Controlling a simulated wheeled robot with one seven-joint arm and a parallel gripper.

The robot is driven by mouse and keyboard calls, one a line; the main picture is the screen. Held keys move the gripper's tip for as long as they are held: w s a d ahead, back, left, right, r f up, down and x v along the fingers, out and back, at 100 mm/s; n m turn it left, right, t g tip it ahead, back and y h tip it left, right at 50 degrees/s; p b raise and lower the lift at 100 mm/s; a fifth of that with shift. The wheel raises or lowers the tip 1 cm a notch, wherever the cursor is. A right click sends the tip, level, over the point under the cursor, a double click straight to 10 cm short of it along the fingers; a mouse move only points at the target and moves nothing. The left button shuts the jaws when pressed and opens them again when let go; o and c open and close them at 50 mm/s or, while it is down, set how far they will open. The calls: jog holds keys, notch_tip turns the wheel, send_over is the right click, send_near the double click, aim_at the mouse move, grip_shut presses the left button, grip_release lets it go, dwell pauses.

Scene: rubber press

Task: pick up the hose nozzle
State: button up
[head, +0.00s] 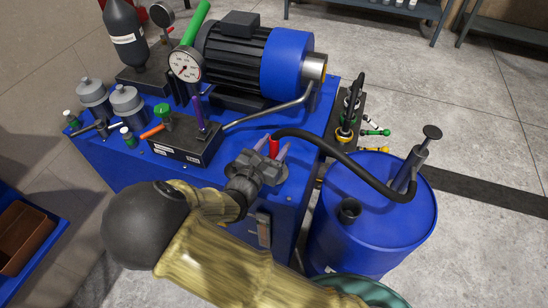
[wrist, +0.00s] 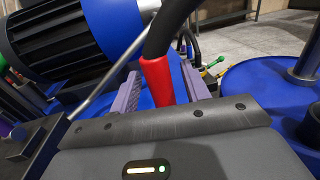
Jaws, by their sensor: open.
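The hose nozzle (head: 274,146) is a short red piece on the end of a thick black hose (head: 345,160). It stands above the front right corner of the blue machine's top. My gripper (head: 273,149) is open, with its fingers on either side of the nozzle. In the wrist view the red nozzle (wrist: 156,82) shows between the two purple fingers of my gripper (wrist: 160,88), with gaps visible beside it. The nozzle's lower end is hidden behind the gripper body.
A blue drum (head: 390,215) with a hand pump (head: 416,160) stands at right; the hose runs to it. A blue and black motor (head: 255,55), a pressure gauge (head: 185,66) and a valve block (head: 180,140) sit on the blue machine (head: 130,165). Small coloured-handled valves (head: 372,132) stick out at right.

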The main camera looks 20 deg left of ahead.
grip_shut()
notch_tip(320, 180, up, 10)
jog(key=shift+p, duration=1.05)
jog(key=shift+w, duration=0.1)
